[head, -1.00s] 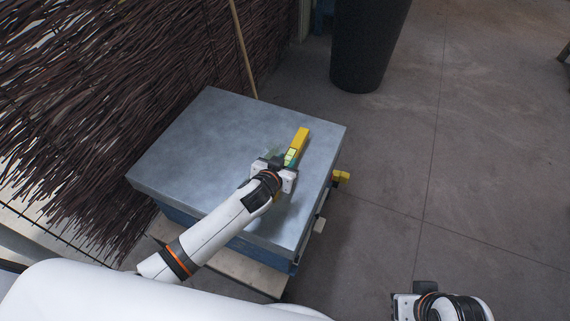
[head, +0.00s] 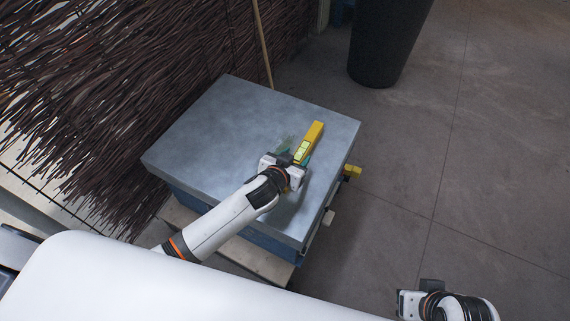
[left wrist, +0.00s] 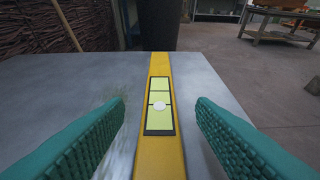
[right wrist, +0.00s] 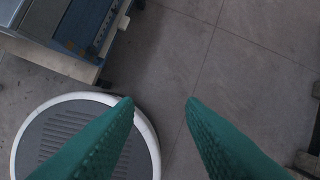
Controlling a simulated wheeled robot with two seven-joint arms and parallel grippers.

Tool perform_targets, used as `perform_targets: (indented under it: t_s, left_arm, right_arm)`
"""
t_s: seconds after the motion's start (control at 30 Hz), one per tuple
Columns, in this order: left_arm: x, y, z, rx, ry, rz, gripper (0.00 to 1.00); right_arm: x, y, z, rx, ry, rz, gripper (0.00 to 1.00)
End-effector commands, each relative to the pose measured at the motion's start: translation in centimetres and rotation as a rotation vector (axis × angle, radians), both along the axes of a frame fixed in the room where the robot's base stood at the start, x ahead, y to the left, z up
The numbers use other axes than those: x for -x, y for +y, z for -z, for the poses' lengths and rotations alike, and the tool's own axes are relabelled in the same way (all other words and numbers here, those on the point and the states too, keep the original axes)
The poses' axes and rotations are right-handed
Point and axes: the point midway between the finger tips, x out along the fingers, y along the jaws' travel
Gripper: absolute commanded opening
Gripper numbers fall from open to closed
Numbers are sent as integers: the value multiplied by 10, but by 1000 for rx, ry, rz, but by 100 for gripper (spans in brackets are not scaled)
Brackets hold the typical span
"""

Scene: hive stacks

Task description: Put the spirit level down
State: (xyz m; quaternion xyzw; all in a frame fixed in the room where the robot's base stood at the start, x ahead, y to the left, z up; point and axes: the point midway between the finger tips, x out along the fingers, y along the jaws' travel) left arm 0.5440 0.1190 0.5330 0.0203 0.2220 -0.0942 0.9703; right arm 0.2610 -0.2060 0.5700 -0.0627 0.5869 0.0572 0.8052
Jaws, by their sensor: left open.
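The yellow spirit level (head: 314,136) lies on the grey metal lid (head: 225,125) of the hive stack, near its right side. In the left wrist view the spirit level (left wrist: 159,75) runs lengthwise away from me, with its pale vial window facing up. My left gripper (head: 298,158) is at the near end of the level. Its green fingers (left wrist: 160,125) stand apart on either side of the level, with a gap on both sides. My right gripper (right wrist: 160,105) is open and empty over the floor, away from the hive.
A yellow item (head: 352,171) sticks out at the hive's right side. A dark planter (head: 388,45) stands behind on the paved floor. A woven twig fence (head: 120,90) borders the left, with a wooden pole (head: 262,45) leaning there. Floor on the right is clear.

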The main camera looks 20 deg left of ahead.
Motion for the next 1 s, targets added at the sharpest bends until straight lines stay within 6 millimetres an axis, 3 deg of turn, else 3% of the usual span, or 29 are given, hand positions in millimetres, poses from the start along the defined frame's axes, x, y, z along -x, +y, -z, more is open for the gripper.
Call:
perform_targets:
  t_s: [0.03,0.1,0.37,0.67,0.77,0.83,1.0]
  left_arm:
    - [11,2,-7,1,2,0,51]
    - [25,5,-14,1,2,-1,51]
    - [66,13,-34,0,2,-1,51]
    - [82,17,-41,-1,0,-2,51]
    - [87,22,-37,-13,31,-22,51]
    - [101,32,-25,-39,111,-61,51]
    - [173,67,15,-135,461,-124,51]
  right_arm:
    - [-1,0,-8,-1,-5,0,36]
    - [-7,1,15,0,12,1,36]
    - [-16,3,57,0,33,-3,36]
    - [-18,4,74,1,39,-5,36]
    - [-18,4,75,1,39,-5,36]
    - [-18,4,75,1,39,-5,36]
    - [-18,4,74,1,39,-5,36]
